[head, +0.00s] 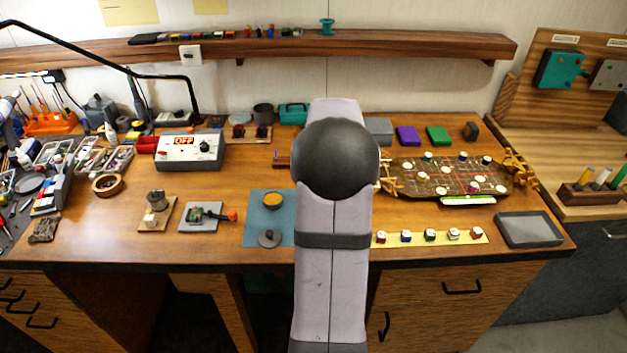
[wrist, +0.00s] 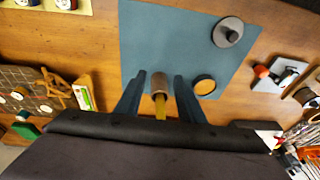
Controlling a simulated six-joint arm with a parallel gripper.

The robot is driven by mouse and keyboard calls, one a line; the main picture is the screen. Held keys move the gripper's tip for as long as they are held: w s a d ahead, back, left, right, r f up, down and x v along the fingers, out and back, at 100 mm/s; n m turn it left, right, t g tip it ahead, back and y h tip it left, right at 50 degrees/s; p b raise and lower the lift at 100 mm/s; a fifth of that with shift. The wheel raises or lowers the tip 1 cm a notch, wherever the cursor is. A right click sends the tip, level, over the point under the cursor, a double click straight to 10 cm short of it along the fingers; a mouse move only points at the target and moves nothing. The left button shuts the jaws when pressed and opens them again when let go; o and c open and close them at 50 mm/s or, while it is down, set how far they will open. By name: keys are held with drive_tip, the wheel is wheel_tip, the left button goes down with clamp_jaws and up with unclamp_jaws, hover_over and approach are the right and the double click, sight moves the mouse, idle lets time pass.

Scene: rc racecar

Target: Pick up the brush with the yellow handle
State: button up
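In the wrist view, a short yellow handle (wrist: 160,107) with a brown cylindrical end (wrist: 158,82) shows between the two dark fingers of my gripper (wrist: 159,76). The fingers are apart, with a visible gap on each side of it. I cannot tell its height relative to the blue mat (wrist: 170,35). In the head view my arm hides my gripper and this object. A wooden rack (head: 590,199) at the far right holds upright pieces, one of them yellow (head: 584,178); I cannot tell whether these are brushes.
Right of my arm are a brown board (head: 440,178), a yellow strip (head: 478,236) with several small pieces and a grey tray (head: 530,230).

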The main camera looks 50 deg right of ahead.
drive_tip(key=w+d+r+n+t, duration=0.1)
drive_tip(key=w+d+r+n, duration=0.1)
drive_tip(key=r, duration=0.4)
drive_tip(key=shift+w+d+n+h, duration=0.15)
drive_tip(key=shift+w+n+h, duration=0.15)
drive_tip(key=shift+w+n, duration=0.6)
drive_tip(key=shift+w, duration=0.1)
drive_tip(key=shift+d+p+x, duration=0.2)
drive_tip(key=shift+p+x, duration=0.7)
drive_tip(key=shift+x, duration=0.9)
drive_tip(key=shift+d+p+x, duration=0.25)
drive_tip(key=shift+p+x, duration=0.6)
drive_tip(key=shift+x, duration=0.95)
drive_tip(key=shift+r, duration=0.15)
clamp_jaws()
